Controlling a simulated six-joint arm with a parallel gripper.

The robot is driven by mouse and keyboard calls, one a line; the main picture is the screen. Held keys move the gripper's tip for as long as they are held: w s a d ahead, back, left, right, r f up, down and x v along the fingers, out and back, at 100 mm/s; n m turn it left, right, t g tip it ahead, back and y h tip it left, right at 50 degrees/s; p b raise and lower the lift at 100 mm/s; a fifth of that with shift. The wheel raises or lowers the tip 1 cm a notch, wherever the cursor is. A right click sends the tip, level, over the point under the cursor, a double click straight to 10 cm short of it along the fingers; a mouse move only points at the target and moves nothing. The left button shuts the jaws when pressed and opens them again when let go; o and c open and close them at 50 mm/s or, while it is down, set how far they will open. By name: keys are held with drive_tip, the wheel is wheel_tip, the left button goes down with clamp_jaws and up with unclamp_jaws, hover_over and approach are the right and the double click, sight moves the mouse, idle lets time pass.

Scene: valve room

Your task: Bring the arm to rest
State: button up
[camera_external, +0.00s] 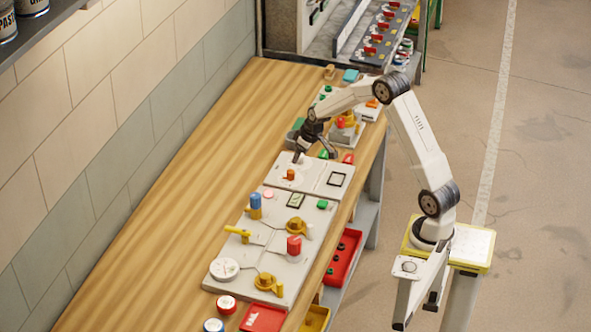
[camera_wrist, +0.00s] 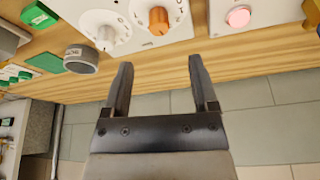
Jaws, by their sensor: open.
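My gripper (camera_external: 315,153) hangs from the bent arm over the workbench (camera_external: 190,170), close above the far part of the row of panels. In the wrist view my gripper (camera_wrist: 160,62) has its two fingers spread wide, with nothing between them. Past the fingertips in that view are an orange knob (camera_wrist: 158,20) on a white dial and a white knob (camera_wrist: 104,38) on another dial. The fingers appear apart from both knobs. Exact height above the panel is hard to tell.
A valve panel (camera_external: 255,238) with a red knob (camera_external: 294,245), a blue knob (camera_external: 255,201) and yellow valves lies nearer the camera. A pink button (camera_wrist: 238,15) shows in the wrist view. The bench's left side is clear.

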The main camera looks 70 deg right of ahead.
drive_tip(key=s+a+n, duration=0.1)
drive_tip(key=s+a, duration=0.8)
drive_tip(key=a, duration=0.3)
drive_tip(key=s+a+r+n+g, duration=0.1)
drive_tip(key=s+a, duration=0.8)
drive_tip(key=a, duration=0.3)
drive_tip(key=shift+s+y, duration=0.3)
drive_tip(key=shift+y, duration=0.1)
